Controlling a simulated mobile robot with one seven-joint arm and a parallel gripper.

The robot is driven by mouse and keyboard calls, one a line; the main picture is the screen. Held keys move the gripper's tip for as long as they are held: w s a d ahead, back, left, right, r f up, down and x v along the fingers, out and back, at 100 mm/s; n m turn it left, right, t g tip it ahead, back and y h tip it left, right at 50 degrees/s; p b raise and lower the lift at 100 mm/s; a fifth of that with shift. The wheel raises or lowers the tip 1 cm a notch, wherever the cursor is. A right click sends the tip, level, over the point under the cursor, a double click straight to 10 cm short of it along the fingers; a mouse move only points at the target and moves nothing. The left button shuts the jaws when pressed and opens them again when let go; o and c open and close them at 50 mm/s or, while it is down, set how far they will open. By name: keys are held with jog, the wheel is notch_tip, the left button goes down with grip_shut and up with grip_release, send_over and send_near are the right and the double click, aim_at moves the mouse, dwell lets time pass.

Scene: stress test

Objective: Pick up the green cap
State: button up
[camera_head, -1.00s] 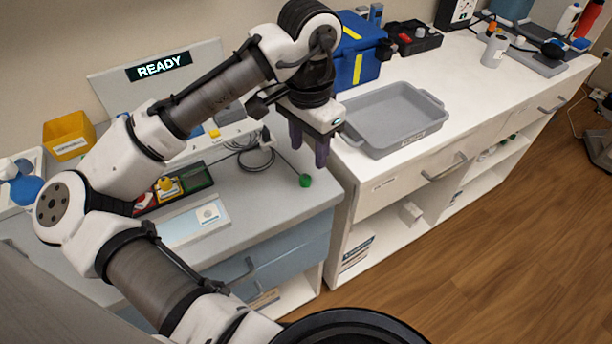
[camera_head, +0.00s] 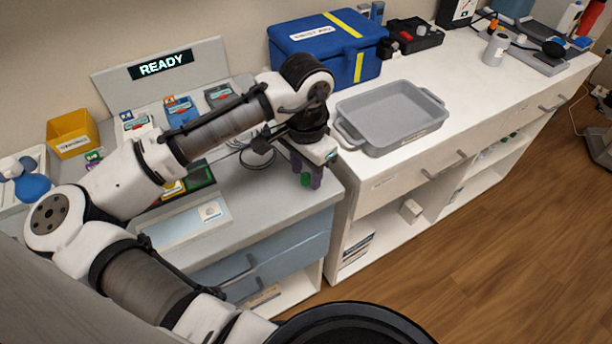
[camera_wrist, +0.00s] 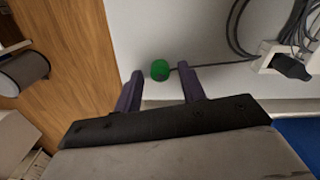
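The green cap (camera_head: 306,180) sits near the right front edge of the grey worktop (camera_head: 262,205). A thin dark cable or probe runs to it. In the wrist view the green cap (camera_wrist: 160,69) lies ahead of the gap between my two purple fingers, nearer the left finger. My gripper (camera_head: 307,183) points down over the cap, with its fingers on either side of it in the head view. My gripper (camera_wrist: 163,85) is open and holds nothing. I cannot tell how much height is left between fingertips and worktop.
A coiled cable with a white socket block (camera_wrist: 278,58) lies beside the cap. A grey tray (camera_head: 390,145) and a blue case (camera_head: 310,65) stand on the white counter to the right. A panel reading READY (camera_head: 160,65) stands behind.

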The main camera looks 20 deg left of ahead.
jog(key=c, duration=0.7)
jog(key=shift+r, duration=0.15)
